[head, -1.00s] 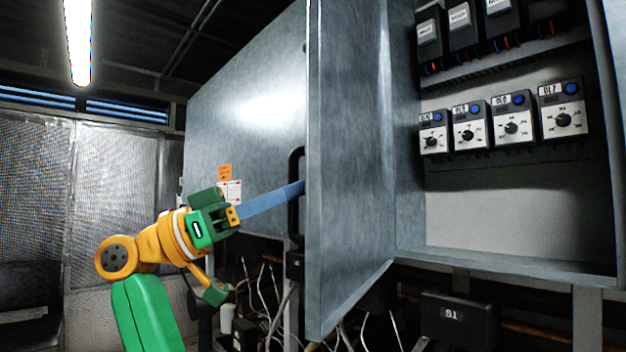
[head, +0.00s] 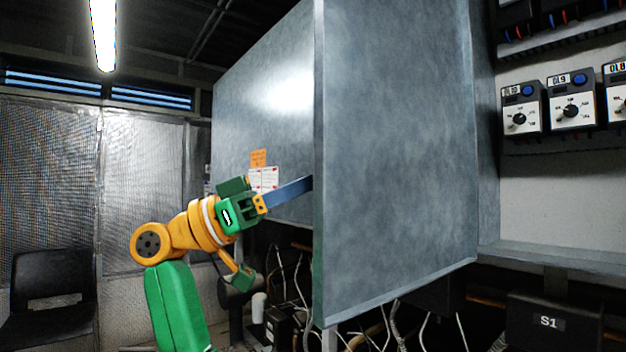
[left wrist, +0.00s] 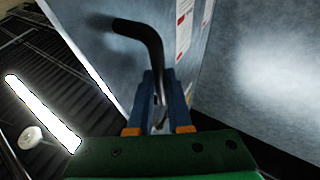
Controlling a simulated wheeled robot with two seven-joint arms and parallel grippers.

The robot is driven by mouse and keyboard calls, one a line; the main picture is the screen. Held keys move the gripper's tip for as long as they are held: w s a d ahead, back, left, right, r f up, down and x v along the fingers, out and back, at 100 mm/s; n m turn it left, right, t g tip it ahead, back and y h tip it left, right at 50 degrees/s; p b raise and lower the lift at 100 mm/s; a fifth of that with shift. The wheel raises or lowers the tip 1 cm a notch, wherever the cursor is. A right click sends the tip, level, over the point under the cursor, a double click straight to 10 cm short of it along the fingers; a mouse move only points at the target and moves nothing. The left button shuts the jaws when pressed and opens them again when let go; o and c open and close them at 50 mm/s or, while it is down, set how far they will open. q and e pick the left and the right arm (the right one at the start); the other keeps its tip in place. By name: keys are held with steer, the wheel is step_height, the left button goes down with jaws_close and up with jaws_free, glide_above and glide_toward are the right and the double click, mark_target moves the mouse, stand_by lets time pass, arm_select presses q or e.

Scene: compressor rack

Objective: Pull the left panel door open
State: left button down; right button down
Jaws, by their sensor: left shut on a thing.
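The left panel door (head: 395,150) is a grey metal sheet standing swung out from the cabinet, its inner face toward the head camera. Its outer face (left wrist: 120,70) shows in the left wrist view, with a black bent handle (left wrist: 145,32) on it. My left gripper (left wrist: 158,100) is shut on this handle, its blue fingers on both sides of the bar. In the head view my left gripper (head: 308,184) reaches behind the door's free edge, so the fingertips and handle are hidden there. My right gripper is in neither view.
The open cabinet holds dial modules (head: 572,105) at the right. The cabinet's grey side (head: 265,110) carries orange and white labels (head: 259,158). Cables hang below the door, near a box marked S1 (head: 550,322). A dark chair (head: 50,290) stands at the left.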

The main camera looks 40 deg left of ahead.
arm_select(q)
steer(key=c, duration=1.1)
jaws_free()
steer(key=shift+w+d, duration=0.15)
steer(key=shift+d, duration=0.05)
steer(key=b+v, duration=0.1)
steer(key=v, duration=0.6)
steer(key=shift+b, duration=0.35)
